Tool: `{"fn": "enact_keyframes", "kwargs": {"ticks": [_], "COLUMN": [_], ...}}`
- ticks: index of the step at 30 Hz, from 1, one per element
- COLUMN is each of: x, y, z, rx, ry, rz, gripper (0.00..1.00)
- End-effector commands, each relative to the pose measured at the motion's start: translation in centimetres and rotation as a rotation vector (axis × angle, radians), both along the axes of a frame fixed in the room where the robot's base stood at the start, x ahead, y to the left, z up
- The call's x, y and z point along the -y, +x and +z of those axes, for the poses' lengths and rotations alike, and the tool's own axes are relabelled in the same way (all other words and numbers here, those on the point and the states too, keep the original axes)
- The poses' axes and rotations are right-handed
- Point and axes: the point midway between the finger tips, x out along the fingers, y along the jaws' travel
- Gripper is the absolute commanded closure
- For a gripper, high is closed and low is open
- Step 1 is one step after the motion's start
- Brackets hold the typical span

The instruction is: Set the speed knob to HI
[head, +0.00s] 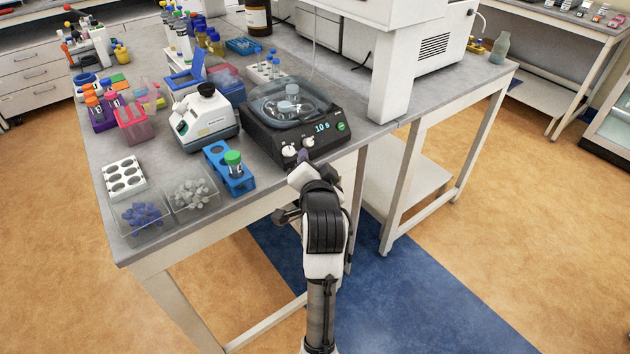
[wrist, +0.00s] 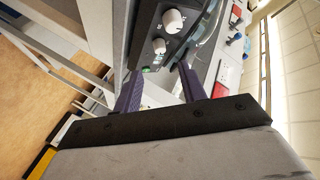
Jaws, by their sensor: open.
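A black device (head: 262,138) with a clear round lid stands at the table's front edge. Its front panel has a display (head: 322,128) reading "10 s", a green button (head: 340,126) and two white knobs, a left knob (head: 289,151) and a right knob (head: 308,142). Two white knobs also show in the wrist view, a larger knob (wrist: 173,20) and a smaller knob (wrist: 159,46). Their labels are too small to read, so I cannot tell which is speed or its setting. My gripper (head: 304,158) is just in front of the panel; its dark purple fingers (wrist: 158,80) are apart and empty.
A blue rack (head: 234,181) with a green-capped tube stands left of the device, near the front edge. A white instrument (head: 205,125) is behind it. A large white machine's leg (head: 392,85) stands to the right. Floor in front is open.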

Motion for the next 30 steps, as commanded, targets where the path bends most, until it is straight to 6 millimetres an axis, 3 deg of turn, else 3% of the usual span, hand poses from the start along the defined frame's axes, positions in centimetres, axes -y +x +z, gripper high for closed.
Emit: {"fn": "enact_keyframes", "kwargs": {"ticks": [3, 9, 30], "x": [0.3, 0.4, 0.5], "y": [-3.0, -4.1, -5.2], "z": [0.3, 1.3, 1.1], "rx": [0.002, -0.007, -0.001], "ry": [0.000, -0.001, 0.000], "rz": [-0.002, 0.000, -0.001], "gripper": [0.59, 0.59, 0.59]}}
